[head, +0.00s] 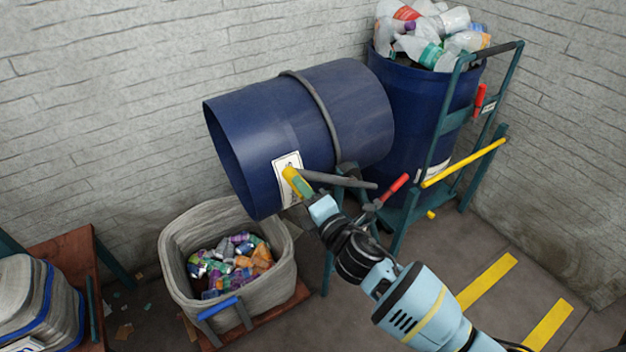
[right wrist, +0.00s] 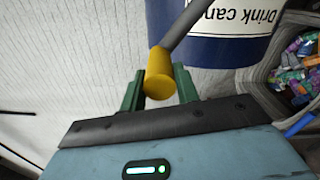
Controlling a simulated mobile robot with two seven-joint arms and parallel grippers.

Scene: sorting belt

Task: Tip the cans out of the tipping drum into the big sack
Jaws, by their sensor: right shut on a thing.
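The tipping drum (head: 300,110) is dark blue and lies tilted, its open mouth to the lower left above the big sack. No cans show in its mouth; its depth is hidden. The big grey sack (head: 172,250) stands open below and holds many coloured cans (head: 232,265). My right gripper (head: 298,186) is at the drum's grey handle bar (head: 340,180). In the right wrist view my green fingers (right wrist: 158,88) are shut on the bar's yellow end (right wrist: 160,72), beside the drum's "Drink can" label (right wrist: 232,18). My left gripper is not in view.
A blue barrel (head: 415,100) of plastic bottles stands behind on the right, by a teal frame with a red lever (head: 395,188) and a yellow bar (head: 465,162). Folded sacks (head: 40,300) lie on a table at left. The striped floor at right is clear.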

